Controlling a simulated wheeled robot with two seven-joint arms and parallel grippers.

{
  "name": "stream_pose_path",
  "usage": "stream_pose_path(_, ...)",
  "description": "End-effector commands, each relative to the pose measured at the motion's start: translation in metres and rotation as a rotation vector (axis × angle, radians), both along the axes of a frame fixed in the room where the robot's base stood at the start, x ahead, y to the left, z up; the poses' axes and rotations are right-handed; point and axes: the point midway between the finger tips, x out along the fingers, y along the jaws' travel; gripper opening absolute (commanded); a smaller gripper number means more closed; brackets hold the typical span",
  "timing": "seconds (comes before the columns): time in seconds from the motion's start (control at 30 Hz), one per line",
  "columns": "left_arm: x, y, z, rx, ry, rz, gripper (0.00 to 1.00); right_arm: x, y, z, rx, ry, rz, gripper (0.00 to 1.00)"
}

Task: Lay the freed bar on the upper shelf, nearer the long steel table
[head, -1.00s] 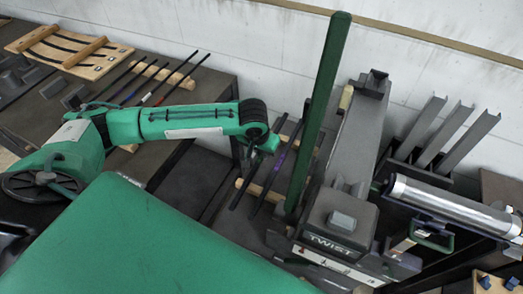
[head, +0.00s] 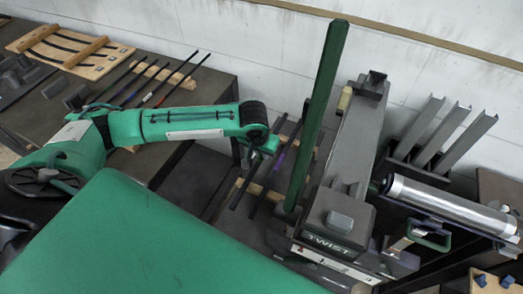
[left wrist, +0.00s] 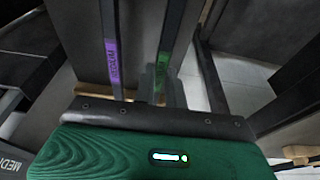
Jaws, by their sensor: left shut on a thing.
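My left gripper (head: 262,152) is at the end of the green arm, low over the shelf (head: 222,215) to the right of the long steel table (head: 190,98). It is shut on a dark bar (head: 240,187), which shows with a green label in the left wrist view (left wrist: 168,50). A second dark bar (head: 265,190) with a purple label (left wrist: 112,62) lies beside it, roughly parallel and apart. Wooden strips (head: 254,188) cross beneath both bars. Whether the held bar touches the strips I cannot tell. My fingertips are mostly hidden.
A tall green post (head: 318,110) and a grey machine marked TWIST (head: 338,218) stand close to the right of the bars. A silver cylinder (head: 435,199) and grey upright plates (head: 443,132) are farther right. Several bars (head: 160,82) lie on the steel table.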

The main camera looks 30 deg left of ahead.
Motion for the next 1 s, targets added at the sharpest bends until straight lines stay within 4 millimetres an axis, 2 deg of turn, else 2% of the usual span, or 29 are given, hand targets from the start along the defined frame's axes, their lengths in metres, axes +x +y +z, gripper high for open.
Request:
stream_pose_path(0.73,0.001,-0.0003,-0.0041,-0.001,-0.003,0.0,0.0,-0.0004,-0.0001,0.0023,0.0,0.001,0.001,0.36)
stream_pose_path(0.77,0.0011,-0.0003,-0.0041,-0.001,-0.003,0.0,0.18,-0.0004,-0.0001,0.0021,0.0,0.001,0.001,0.36)
stream_pose_path(0.87,0.0009,-0.0003,-0.0042,-0.001,-0.003,0.0,0.38,-0.0004,-0.0001,0.002,0.0,0.001,0.001,0.36)
stream_pose_path(1.0,0.0006,-0.0001,-0.0047,-0.001,-0.002,0.0,0.38,-0.0004,-0.0002,0.0019,0.0,0.001,0.001,0.36)
